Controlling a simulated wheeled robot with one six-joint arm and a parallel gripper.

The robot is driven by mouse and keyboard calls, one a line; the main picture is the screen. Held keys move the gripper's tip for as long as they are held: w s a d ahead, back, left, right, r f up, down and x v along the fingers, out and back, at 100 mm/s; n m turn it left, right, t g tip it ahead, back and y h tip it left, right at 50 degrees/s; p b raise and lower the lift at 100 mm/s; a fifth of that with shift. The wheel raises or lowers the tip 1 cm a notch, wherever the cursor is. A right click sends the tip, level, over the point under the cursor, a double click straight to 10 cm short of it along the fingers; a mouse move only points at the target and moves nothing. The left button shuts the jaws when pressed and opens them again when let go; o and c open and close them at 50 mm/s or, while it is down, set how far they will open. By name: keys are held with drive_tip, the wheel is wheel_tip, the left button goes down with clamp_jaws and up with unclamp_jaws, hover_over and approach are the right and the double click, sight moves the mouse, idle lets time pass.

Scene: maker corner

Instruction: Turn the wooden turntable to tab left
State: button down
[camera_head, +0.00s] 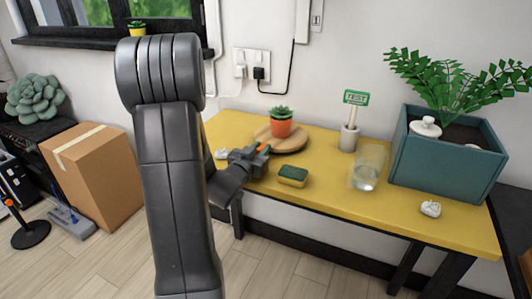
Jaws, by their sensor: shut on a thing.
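The wooden turntable (298,145) is a round light-brown disc lying on the yellow table, near its back left. A small green succulent in an orange pot (281,128) stands on it. My gripper (263,150) is at the disc's front left edge, low over the table, and is shut on the turntable's edge. A small orange piece shows at the fingertips; I cannot tell whether it is the tab or part of my gripper. The grip itself is too small to see clearly.
On the yellow table (365,202), a green and yellow sponge (293,176) lies just right of my gripper. A glass (367,168), a holder with a TEST sign (349,137) and a teal planter (445,160) stand further right. A white lump (431,208) lies near the front edge.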

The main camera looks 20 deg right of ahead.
drive_tip(key=shift+w+a+r, duration=0.15)
drive_tip(key=shift+w+a, duration=0.25)
drive_tip(key=shift+w, duration=0.35)
drive_tip(key=c, duration=1.5)
unclamp_jaws()
drive_tip(key=shift+o, duration=1.1)
drive_tip(key=shift+w, duration=0.15)
drive_tip(key=v, duration=1.4)
drive_tip(key=shift+d, duration=0.15)
